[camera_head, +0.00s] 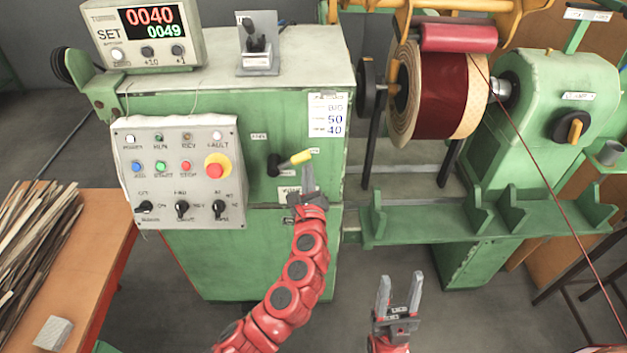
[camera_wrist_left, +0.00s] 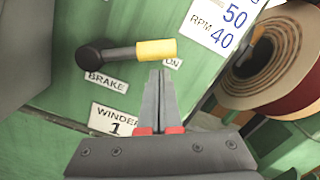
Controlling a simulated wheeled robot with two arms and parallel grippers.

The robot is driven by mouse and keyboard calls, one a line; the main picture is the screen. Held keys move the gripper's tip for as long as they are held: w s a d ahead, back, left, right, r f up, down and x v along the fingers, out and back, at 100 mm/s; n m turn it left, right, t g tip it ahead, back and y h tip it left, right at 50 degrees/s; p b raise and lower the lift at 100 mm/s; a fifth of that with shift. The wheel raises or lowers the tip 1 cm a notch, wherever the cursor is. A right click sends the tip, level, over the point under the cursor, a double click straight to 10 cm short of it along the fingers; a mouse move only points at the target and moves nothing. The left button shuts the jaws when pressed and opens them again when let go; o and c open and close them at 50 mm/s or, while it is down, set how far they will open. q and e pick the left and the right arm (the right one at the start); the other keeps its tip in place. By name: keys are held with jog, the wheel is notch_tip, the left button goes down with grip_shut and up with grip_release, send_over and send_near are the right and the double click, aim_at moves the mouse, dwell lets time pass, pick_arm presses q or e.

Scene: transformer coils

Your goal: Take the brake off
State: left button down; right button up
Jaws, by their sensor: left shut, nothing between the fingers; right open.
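The brake lever (camera_head: 291,162) is on the green cabinet front, with a black hub and a yellow grip. In the left wrist view the lever (camera_wrist_left: 155,50) points right, tilted slightly up, with its grip end by the "ON" label (camera_wrist_left: 173,63) and a "BRAKE" label (camera_wrist_left: 106,82) below its hub. My left gripper (camera_head: 308,168) is shut and empty. Its fingertips (camera_wrist_left: 160,72) are just below the yellow grip in the picture; I cannot tell whether they touch it. My right gripper (camera_head: 400,280) is open and empty, low in front of the machine.
A control panel (camera_head: 172,170) with buttons and switches is left of the lever. A counter display (camera_head: 147,30) stands above it. The coil (camera_head: 435,90) with dark red wire is at the right, its wire (camera_head: 555,175) running down right. A green shelf (camera_head: 480,225) juts out below.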

aim_at(298, 160)
pick_arm(q)
jog(key=shift+a+r, duration=0.15)
jog(key=shift+a+r+n, duration=0.1)
jog(key=shift+r+n, duration=0.4)
jog(key=shift+n, duration=0.2)
dwell(0.3)
jog(key=shift+w+a+r+n, duration=0.1)
jog(key=shift+a+r+n, duration=0.2)
jog(key=shift+r+n, duration=0.55)
jog(key=a+r+n, duration=0.1)
jog(key=n, duration=0.2)
jog(key=shift+a+r+b, duration=0.1)
jog(key=shift+r+b, duration=0.1)
jog(key=shift+b, duration=0.2)
jog(key=shift+a+r+n+g+y+b, duration=0.15)
jog(key=shift+a+r+n+b, duration=0.2)
jog(key=shift+a+n, duration=0.55)
jog(key=shift+a+r+n+g+y+b, duration=0.1)
jog(key=shift+a+r+n+b, duration=0.3)
jog(key=shift+n, duration=0.95)
jog(key=shift+a+r+n+g+y+b, duration=0.15)
jog(key=shift+a+r+n, duration=0.35)
jog(key=shift+a+n, duration=0.45)
jog(key=shift+d+n, duration=0.1)
jog(key=shift+n, duration=0.15)
